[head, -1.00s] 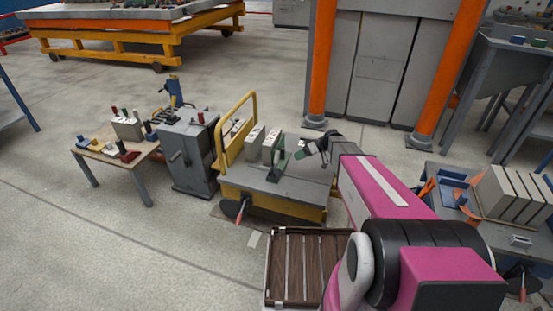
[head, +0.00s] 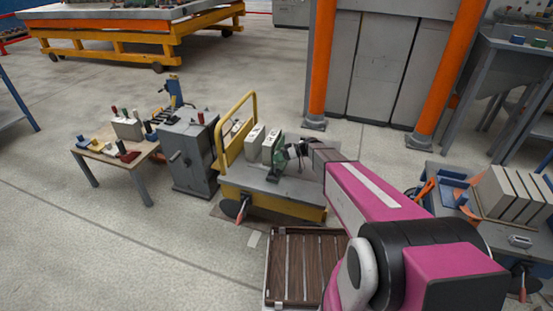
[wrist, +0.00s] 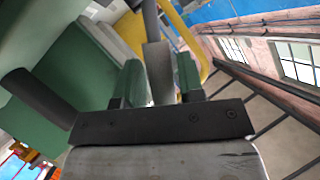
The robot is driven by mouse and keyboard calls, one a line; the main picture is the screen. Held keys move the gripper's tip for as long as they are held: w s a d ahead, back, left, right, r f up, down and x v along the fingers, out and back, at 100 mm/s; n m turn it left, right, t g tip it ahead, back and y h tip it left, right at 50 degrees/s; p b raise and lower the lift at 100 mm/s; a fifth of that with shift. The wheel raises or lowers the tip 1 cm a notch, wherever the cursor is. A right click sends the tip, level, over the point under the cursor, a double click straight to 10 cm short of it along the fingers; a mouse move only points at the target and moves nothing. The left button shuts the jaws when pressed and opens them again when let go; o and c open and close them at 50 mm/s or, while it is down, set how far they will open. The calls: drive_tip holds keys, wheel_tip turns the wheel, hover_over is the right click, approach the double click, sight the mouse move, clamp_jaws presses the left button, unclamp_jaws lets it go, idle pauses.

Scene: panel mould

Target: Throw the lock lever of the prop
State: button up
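The prop (head: 273,172) is green and stands on the deck of a yellow trolley, beside two pale blocks. My gripper (head: 291,155) is at its upper right side and overlaps it, so the outlines merge. In the wrist view my gripper (wrist: 160,82) shows two green fingers standing up from a black bar. A grey upright bar with a dark upper part (wrist: 158,65), which looks like the lock lever, fills the gap between the fingers. I cannot tell whether both fingers press on it. A large green face of the prop (wrist: 50,85) is close on the left.
The yellow trolley (head: 262,207) has a tall rail at its left. A grey cabinet (head: 186,165) and a small wooden table (head: 98,147) stand farther left. A slatted tray (head: 275,290) is in front. A workbench with pale panels (head: 515,195) is on the right.

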drive_tip(key=shift+a+f, duration=0.15)
drive_tip(key=shift+a, duration=0.25)
clamp_jaws()
drive_tip(key=shift+s, duration=0.1)
